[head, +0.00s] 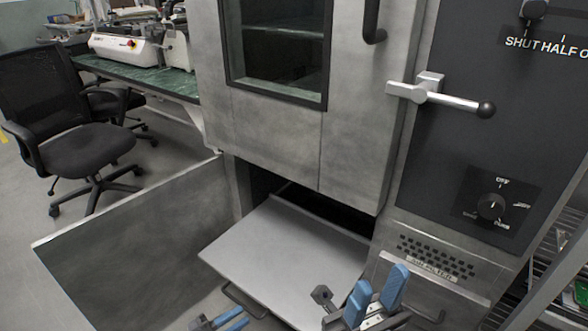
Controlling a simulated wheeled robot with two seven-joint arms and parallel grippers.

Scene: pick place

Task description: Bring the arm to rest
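My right gripper (378,287) is at the bottom centre-right, in front of the grey cabinet. Its two blue fingers are apart, with nothing visible between them. My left gripper (224,319) is at the bottom edge, left of centre. Only a small part of it with blue pads shows, so its opening cannot be judged. A dark grey bolt-like piece with a hexagonal head (322,295) shows just left of the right gripper, over the pulled-out tray (270,255). I cannot tell whether it lies on the tray or is apart from it.
The grey cabinet (280,140) has a lower door (130,245) swung open to the left. A lever handle (440,97) and a knob (491,206) stick out at the right. An office chair (80,150) and a green-topped bench (150,80) stand at the left. A rack (560,270) stands at the right.

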